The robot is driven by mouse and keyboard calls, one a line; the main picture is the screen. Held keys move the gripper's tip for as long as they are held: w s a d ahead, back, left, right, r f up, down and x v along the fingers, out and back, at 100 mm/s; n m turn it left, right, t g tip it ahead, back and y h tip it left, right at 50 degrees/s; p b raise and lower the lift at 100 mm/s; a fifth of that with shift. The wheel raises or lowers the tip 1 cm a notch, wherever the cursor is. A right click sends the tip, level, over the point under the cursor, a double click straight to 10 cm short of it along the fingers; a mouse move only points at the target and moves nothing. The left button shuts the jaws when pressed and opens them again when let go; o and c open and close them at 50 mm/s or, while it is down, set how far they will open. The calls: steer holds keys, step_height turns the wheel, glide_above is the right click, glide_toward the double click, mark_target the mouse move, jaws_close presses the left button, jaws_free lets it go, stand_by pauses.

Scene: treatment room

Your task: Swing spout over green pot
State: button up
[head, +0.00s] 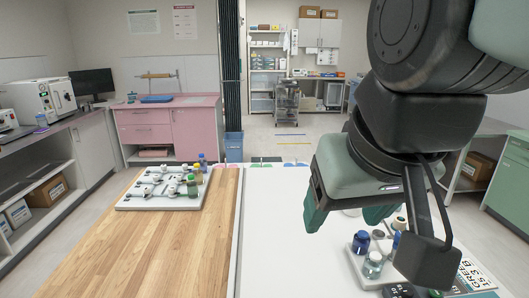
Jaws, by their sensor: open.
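A white board (140,206) on the wooden table at left carries white-and-dark fittings (158,177) and small pots. My gripper (345,212) is over the white tabletop at right, well apart from this board. Its green fingers are open, and I see nothing between them. The arm hides part of the right side.
A second white board (366,280) at lower right holds a blue jar (361,241) and a clear jar (373,264), partly behind my arm. The wooden tabletop (130,255) in front of the left board is clear, as is the white tabletop (285,240) between the boards.

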steer(key=shift+m+g+h, duration=0.3)
steer(key=shift+g, duration=0.1)
steer(key=w+r, duration=0.1)
steer(key=w, duration=0.1)
steer(key=w+r, duration=0.1)
steer(key=w, duration=0.1)
steer(key=w+d+r, duration=0.1)
steer(key=w, duration=0.2)
steer(key=shift+c, duration=0.3)
steer(key=w+d+f+m+g+h, duration=0.1)
steer(key=w+d+f+m, duration=0.1)
steer(key=w+d, duration=0.55)
steer(key=w+d+f+m+g, duration=0.15)
steer(key=w+d, duration=0.25)
steer(key=w, duration=0.7)
steer(key=w+d+f+m+g, duration=0.1)
steer(key=w+d+f+m, duration=0.2)
steer(key=w+d+f, duration=0.55)
steer(key=d+f+m+g+y, duration=0.1)
steer(key=d+f+m, duration=0.3)
steer(key=d+f, duration=1.05)
steer(key=f, duration=1.1)
steer(key=shift+s+a+f, duration=0.2)
steer(key=shift+s, duration=0.2)
steer(key=shift+c, duration=0.4)
jaws_close()
